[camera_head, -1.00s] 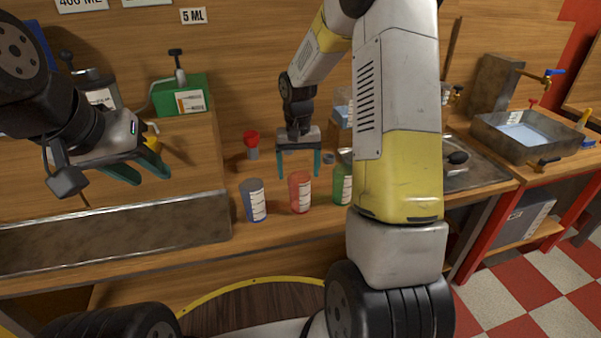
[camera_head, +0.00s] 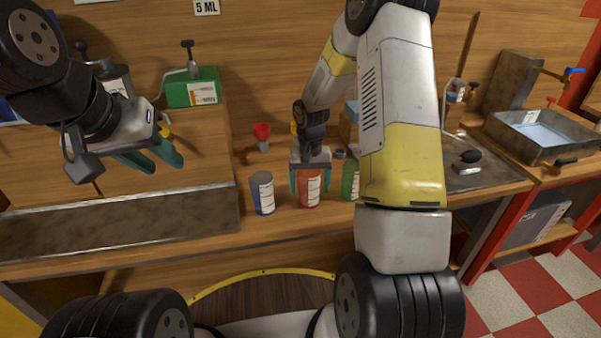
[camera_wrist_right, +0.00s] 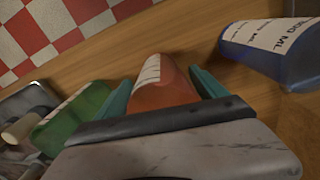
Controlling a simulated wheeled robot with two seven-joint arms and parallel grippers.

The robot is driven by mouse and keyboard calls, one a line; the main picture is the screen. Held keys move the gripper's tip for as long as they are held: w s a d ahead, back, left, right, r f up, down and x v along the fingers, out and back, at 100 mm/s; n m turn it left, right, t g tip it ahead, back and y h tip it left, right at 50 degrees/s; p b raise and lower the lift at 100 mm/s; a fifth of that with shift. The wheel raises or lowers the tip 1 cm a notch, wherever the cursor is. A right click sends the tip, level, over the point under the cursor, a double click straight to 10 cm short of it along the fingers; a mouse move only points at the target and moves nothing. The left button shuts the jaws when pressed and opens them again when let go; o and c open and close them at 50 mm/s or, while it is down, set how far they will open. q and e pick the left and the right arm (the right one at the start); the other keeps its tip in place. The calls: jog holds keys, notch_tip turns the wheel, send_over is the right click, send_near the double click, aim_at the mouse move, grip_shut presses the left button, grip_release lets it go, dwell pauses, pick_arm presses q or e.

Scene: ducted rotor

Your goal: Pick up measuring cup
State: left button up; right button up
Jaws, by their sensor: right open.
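Three measuring cups with white scale labels stand in a row on the wooden counter: a blue cup (camera_head: 262,193), a red cup (camera_head: 309,188) and a green cup (camera_head: 350,181). My right gripper (camera_head: 310,188) is open, with its teal fingers on either side of the red cup. In the right wrist view the red cup (camera_wrist_right: 162,85) sits between the two fingers (camera_wrist_right: 160,90), the blue cup (camera_wrist_right: 272,50) is to the right and the green cup (camera_wrist_right: 75,117) to the left. Whether the fingers touch the red cup is unclear. My left gripper (camera_head: 150,158) is open and empty over the counter's left part.
A red-topped item (camera_head: 262,134) stands behind the cups. A green box with a pump (camera_head: 192,92) is on the raised left part. A metal sink (camera_head: 480,165) and a water basin (camera_head: 540,137) are at the right. The counter's front edge is just before the cups.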

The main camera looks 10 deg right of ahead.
jog(key=c, duration=1.5)
